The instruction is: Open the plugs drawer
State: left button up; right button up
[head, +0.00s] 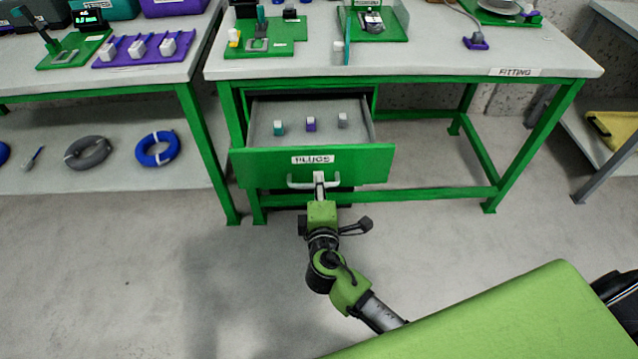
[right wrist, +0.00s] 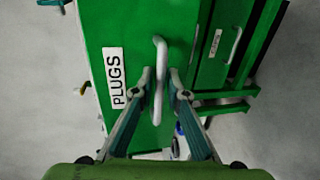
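The plugs drawer (head: 260,166) is a green-fronted drawer under the fitting table, labelled PLUGS. It stands pulled out, its grey inside showing. In it stand a teal plug (head: 279,128), a purple plug (head: 310,124) and a grey plug (head: 342,120). A pale bar handle (head: 296,183) is on its front; the handle also shows in the right wrist view (right wrist: 158,108). My right gripper (head: 319,180) is at the middle of the handle. In the right wrist view its fingers (right wrist: 160,80) close in on both sides of the bar. My left gripper is out of view.
The fitting table (head: 440,68) carries green fixtures on top. Another drawer (right wrist: 215,45) shows beside the plugs drawer in the right wrist view. A left table (head: 190,62) has cable coils on its shelf. The floor in front is clear.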

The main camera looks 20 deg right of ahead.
jog(key=v, duration=1.2)
jog(key=shift+d, duration=0.1)
